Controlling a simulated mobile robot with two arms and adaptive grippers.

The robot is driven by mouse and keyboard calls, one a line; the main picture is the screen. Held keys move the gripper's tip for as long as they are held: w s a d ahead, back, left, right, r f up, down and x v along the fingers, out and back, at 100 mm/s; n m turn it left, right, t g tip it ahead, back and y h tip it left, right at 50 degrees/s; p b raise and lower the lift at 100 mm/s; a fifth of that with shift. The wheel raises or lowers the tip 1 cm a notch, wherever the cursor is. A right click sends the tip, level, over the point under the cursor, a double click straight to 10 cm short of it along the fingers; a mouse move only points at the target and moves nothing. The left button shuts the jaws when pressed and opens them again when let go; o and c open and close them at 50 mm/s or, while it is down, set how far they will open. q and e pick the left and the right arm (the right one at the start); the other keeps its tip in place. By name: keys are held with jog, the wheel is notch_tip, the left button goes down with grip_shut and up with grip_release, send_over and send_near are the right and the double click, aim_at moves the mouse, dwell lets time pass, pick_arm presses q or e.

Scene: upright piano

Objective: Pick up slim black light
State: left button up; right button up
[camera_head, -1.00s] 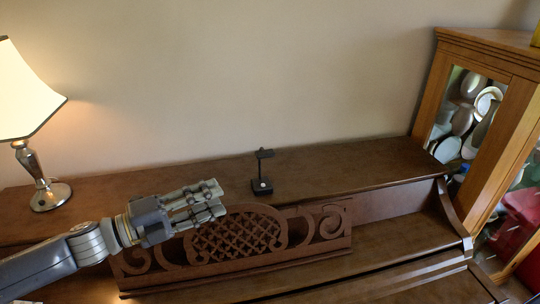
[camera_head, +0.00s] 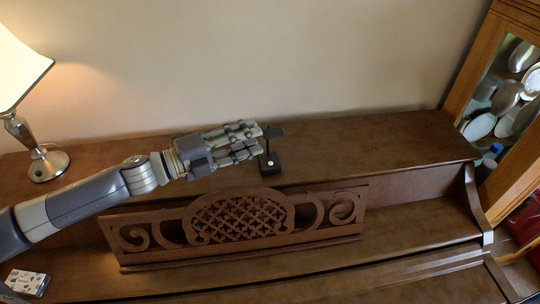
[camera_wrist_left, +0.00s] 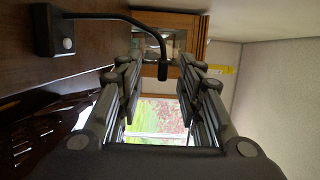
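The slim black light (camera_head: 268,150) stands upright on the top of the piano, with a small square base, a thin stem and a short head. My left gripper (camera_head: 256,140) reaches in from the left, just left of the light's stem and head. In the left wrist view the light (camera_wrist_left: 97,15) has its base at upper left, and its curved neck brings the head between the open fingers of the left gripper (camera_wrist_left: 160,75). The fingers are apart and not closed on it. Whether a finger touches it, I cannot tell. My right gripper is not in view.
A lit table lamp (camera_head: 42,160) stands at the left of the piano top (camera_head: 370,140). A carved music stand (camera_head: 240,218) is below and in front. A wooden glass cabinet (camera_head: 480,70) stands at right. A small patterned box (camera_head: 27,283) is at lower left.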

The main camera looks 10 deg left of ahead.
aim_at(271, 128)
pick_arm(q)
jog(key=p+x, duration=0.1)
jog(key=x, duration=0.1)
jog(key=p+x, duration=0.2)
jog(key=x, duration=0.1)
jog(key=shift+w+d+r+p, duration=0.25)
jog(key=shift+w+r+p, duration=0.05)
jog(key=shift+w+d+f, duration=0.15)
jog(key=shift+w+d, duration=0.05)
jog(key=shift+d, duration=0.05)
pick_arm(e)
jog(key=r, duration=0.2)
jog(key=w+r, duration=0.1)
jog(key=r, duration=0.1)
pick_arm(q)
jog(key=shift+a, duration=0.1)
